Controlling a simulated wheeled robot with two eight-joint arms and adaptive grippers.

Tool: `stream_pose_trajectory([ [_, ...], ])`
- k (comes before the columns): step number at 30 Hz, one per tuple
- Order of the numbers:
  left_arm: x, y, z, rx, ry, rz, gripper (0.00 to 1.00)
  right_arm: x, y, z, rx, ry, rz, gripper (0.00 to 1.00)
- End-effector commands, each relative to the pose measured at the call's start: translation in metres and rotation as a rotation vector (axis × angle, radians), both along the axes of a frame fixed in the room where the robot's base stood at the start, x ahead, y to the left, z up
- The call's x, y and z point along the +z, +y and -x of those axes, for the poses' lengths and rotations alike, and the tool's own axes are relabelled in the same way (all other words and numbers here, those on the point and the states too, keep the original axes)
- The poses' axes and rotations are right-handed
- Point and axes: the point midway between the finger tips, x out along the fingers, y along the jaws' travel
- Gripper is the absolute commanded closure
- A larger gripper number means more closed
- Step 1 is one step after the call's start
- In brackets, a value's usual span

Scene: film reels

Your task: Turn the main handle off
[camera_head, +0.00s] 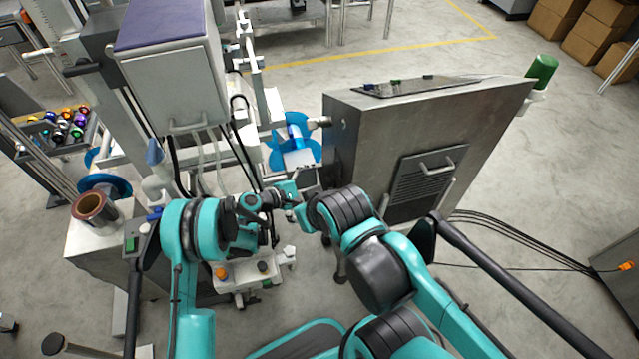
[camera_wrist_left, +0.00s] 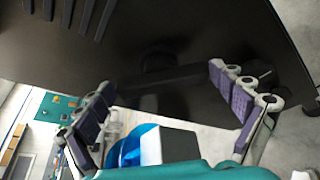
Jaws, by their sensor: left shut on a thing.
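The main handle (camera_wrist_left: 180,79) is a dark bar on a round hub, on the dark face of a cabinet in the left wrist view. My left gripper (camera_wrist_left: 161,82) is shut on it, with purple-padded fingers at both ends of the bar. In the head view my left gripper (camera_head: 306,180) is at the left side of the large grey metal cabinet (camera_head: 365,145); the handle itself is hidden there. My right arm reaches up close beside the left wrist. Whether its gripper is open or shut does not show clearly.
A white machine with a grey box (camera_head: 172,85) stands at the left, close to my left arm. A blue reel (camera_head: 291,130) is behind my left gripper. A brown film roll (camera_head: 93,208) is at far left. Cables cross the floor at right; open floor is beyond.

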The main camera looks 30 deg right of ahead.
Motion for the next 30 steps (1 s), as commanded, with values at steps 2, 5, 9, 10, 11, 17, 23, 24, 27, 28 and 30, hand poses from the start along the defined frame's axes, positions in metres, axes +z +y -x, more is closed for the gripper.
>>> stream_pose_trajectory([
  [2, -0.0016, 0.0002, 0.0013, 0.000, -0.071, 0.017, 0.34, 0.0000, 0.0000, 0.0000, 0.000, 0.000, 0.000, 0.60],
  [5, -0.0030, 0.0004, 0.0021, 0.000, -0.162, 0.039, 0.34, 0.0000, 0.0000, 0.0000, 0.000, 0.000, 0.000, 0.60],
  [9, -0.0045, 0.0004, 0.0031, 0.000, -0.291, 0.070, 0.34, 0.0000, 0.0000, 0.0000, 0.000, 0.000, 0.000, 0.60],
  [10, -0.0053, 0.0005, 0.0034, 0.000, -0.319, 0.076, 0.34, 0.0000, 0.0000, 0.0000, 0.000, 0.000, 0.000, 0.60],
  [11, -0.0055, 0.0006, 0.0037, -0.001, -0.345, 0.083, 0.34, 0.0000, 0.0000, 0.0000, 0.000, 0.000, 0.000, 0.60],
  [17, -0.0077, 0.0006, 0.0047, -0.001, -0.515, 0.125, 0.34, -0.0001, 0.0000, 0.0000, 0.000, 0.000, 0.000, 0.60],
  [23, -0.0096, 0.0007, 0.0048, -0.001, -0.650, 0.156, 0.34, 0.0000, 0.0000, 0.0000, 0.000, 0.000, 0.000, 0.60],
  [24, -0.0101, 0.0007, 0.0049, -0.001, -0.672, 0.161, 0.34, 0.0000, 0.0000, 0.0000, 0.000, 0.000, 0.000, 0.60],
  [27, -0.0105, 0.0007, 0.0050, -0.001, -0.719, 0.172, 0.34, -0.0001, 0.0000, 0.0000, 0.000, 0.000, 0.000, 0.60],
  [28, -0.0107, 0.0007, 0.0050, -0.002, -0.730, 0.174, 0.34, -0.0001, 0.0000, 0.0000, 0.000, 0.000, 0.000, 0.60],
  [30, -0.0110, 0.0006, 0.0050, -0.002, -0.752, 0.181, 0.34, -0.0001, 0.0000, 0.0000, 0.000, 0.000, 0.000, 0.60],
])
